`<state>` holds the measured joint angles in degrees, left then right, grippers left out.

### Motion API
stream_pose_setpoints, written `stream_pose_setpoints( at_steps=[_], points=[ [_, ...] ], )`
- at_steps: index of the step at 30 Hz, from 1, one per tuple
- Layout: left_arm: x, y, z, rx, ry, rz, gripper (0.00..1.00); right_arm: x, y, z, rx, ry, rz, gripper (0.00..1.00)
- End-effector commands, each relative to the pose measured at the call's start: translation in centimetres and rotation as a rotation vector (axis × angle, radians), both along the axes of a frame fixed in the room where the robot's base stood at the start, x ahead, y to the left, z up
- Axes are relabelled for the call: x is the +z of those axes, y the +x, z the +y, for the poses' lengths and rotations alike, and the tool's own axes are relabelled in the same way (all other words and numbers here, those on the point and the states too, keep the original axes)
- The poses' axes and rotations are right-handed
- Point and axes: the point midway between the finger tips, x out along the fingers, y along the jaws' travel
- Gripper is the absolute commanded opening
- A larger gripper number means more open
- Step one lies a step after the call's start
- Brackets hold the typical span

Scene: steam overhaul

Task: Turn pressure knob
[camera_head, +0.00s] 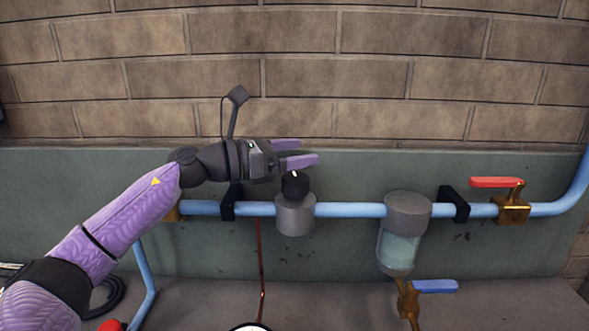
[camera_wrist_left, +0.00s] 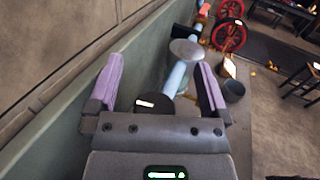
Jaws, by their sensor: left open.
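The pressure knob (camera_head: 295,185) is a black round knob with a white mark. It sits on top of a grey cylindrical body (camera_head: 295,217) on the blue pipe. My left gripper (camera_head: 308,153) reaches in from the left, with its two purple fingers spread and nothing held. In the head view it is just above the knob. In the left wrist view the knob (camera_wrist_left: 152,104) shows its white mark and lies between the spread fingers of the gripper (camera_wrist_left: 158,65), close to the palm. I cannot tell whether they touch. My right gripper is not in view.
The blue pipe (camera_head: 350,210) runs along a grey-green panel below a brick wall. To the right are a glass-bowled filter (camera_head: 399,252), a red-handled valve (camera_head: 511,206) and a blue-handled valve (camera_head: 433,286). Red wheels (camera_wrist_left: 229,36) show in the wrist view.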

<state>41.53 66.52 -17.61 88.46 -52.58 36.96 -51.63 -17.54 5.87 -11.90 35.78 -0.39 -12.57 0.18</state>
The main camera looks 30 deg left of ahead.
Motion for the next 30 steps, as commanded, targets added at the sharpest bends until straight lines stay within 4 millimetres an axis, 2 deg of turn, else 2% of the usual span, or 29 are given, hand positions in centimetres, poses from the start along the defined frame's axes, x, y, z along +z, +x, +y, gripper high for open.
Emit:
stream_pose_setpoints(
  at_steps=[1, 6, 22, 23, 26, 27, 30],
  points=[
    [2.0, 0.0, 0.0, 0.001, 0.001, -0.007, 1.00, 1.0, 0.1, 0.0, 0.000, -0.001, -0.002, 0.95],
    [4.7, 0.0, 0.0, 0.000, 0.000, -0.002, 1.00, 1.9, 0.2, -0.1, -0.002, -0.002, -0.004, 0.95],
    [5.5, 0.0, 0.0, 0.000, -0.001, 0.000, 1.00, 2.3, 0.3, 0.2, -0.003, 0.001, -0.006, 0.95],
    [6.2, -0.1, 0.0, 0.000, -0.002, -0.002, 1.00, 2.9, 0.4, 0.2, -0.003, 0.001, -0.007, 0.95],
    [11.0, -0.4, 0.0, 0.000, -0.002, -0.014, 1.00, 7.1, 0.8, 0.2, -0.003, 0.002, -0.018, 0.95],
    [13.3, -0.5, 0.0, 0.000, -0.001, -0.019, 1.00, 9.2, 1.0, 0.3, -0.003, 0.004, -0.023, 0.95],
    [17.5, -0.7, 0.0, 0.000, -0.001, -0.025, 1.00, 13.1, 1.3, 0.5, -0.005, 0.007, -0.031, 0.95]
  ],
)
